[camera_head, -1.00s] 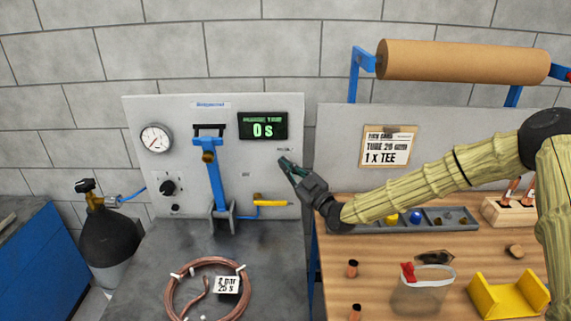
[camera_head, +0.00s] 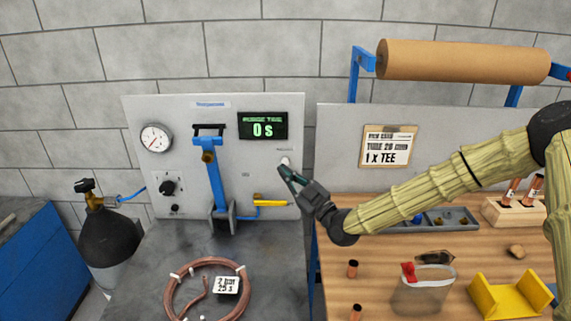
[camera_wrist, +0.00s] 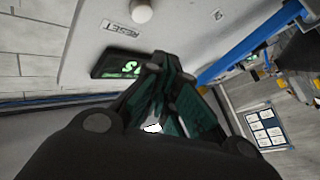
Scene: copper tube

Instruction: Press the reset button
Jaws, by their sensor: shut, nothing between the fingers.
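The reset button (camera_head: 285,160) is a small pale round knob on the grey panel, below and right of the green timer display (camera_head: 264,126), which reads 0 s. In the wrist view the button (camera_wrist: 141,11) shows at the top, beside a label reading RESET (camera_wrist: 121,28). My gripper (camera_head: 282,168) is shut and empty. Its tip is just below the button in the head view; I cannot tell whether they touch there. In the wrist view the fingers (camera_wrist: 155,60) show apart from the button.
The panel (camera_head: 130,130) also carries a gauge (camera_head: 155,138), a blue lever (camera_head: 214,180) and a yellow-handled valve (camera_head: 270,203). A copper coil (camera_head: 170,290) lies on the grey bench below. A wooden bench (camera_head: 390,260) with parts is to the right.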

